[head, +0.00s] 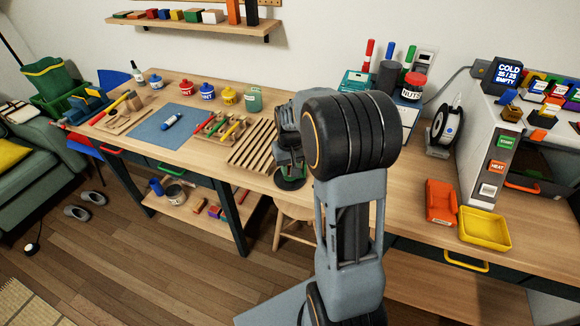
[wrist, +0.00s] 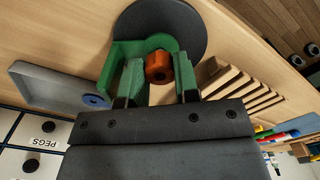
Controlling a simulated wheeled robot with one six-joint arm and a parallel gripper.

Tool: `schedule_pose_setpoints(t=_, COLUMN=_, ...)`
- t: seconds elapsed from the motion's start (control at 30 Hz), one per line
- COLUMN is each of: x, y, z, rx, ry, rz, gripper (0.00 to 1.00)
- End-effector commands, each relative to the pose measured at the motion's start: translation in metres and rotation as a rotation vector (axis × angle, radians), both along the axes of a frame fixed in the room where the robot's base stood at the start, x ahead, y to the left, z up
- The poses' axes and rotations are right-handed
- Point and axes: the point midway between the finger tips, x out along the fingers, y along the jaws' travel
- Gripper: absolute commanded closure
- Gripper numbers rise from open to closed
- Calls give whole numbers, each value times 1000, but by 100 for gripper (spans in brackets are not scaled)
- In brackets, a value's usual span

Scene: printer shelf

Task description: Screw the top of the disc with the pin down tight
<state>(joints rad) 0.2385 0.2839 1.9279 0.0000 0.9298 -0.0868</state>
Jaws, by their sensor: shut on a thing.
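A dark round disc (wrist: 190,24) lies flat on the wooden bench top. On it, in the wrist view, sits an orange-brown, nut-like top (wrist: 158,67). My gripper (wrist: 159,76) has its two green fingertips on either side of this top and is shut on it. A green part (wrist: 122,50) lies over the disc around the top; its exact shape is partly covered by my fingers. The pin is hidden, and I cannot tell how tightly the top sits. In the head view my wrist covers most of the disc (head: 291,182).
A slatted wooden rack (head: 255,145) stands left of the disc. A grey tray (wrist: 50,88) with a blue ring lies near it in the wrist view. A stool (head: 292,213) stands below the bench edge.

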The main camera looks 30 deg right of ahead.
Motion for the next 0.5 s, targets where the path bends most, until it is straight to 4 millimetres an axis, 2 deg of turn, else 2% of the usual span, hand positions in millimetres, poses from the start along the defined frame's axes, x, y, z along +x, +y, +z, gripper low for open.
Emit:
schedule_pose_setpoints(t=0.27, x=0, y=0, z=0, rx=0, ry=0, rz=0, gripper=93)
schedule_pose_setpoints(t=0.3, x=0, y=0, z=0, rx=0, ry=0, rz=0, gripper=70)
schedule_pose_setpoints(t=0.5, x=0, y=0, z=0, rx=0, ry=0, rz=0, gripper=51)
